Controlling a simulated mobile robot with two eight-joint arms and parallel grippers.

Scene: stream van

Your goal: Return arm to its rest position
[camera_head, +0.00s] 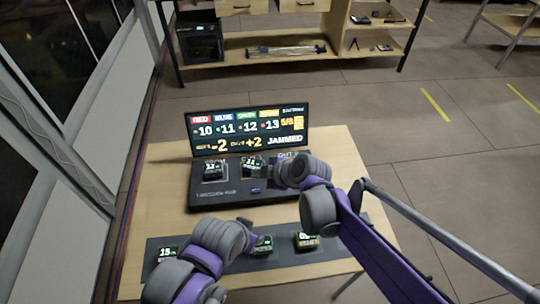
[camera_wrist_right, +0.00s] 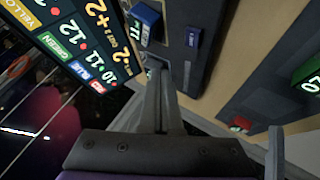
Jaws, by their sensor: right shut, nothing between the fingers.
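My right arm reaches in from the right in the head view. Its gripper (camera_head: 266,173) is over the dark console (camera_head: 232,192), beside the numbered block on the right (camera_head: 252,164). In the right wrist view the fingers of this gripper (camera_wrist_right: 160,70) are closed together with nothing between them. My left arm comes in from the lower left over the front of the table. Its grey joints hide most of its gripper, and its jaws cannot be made out.
The console's screen (camera_head: 248,128) reads "JAMMED". Another numbered block (camera_head: 213,169) sits on the console. A dark mat (camera_head: 285,259) along the table's (camera_head: 345,165) front holds several blocks, including one at right (camera_head: 306,240). A shelf (camera_head: 235,47) stands behind; open floor lies right.

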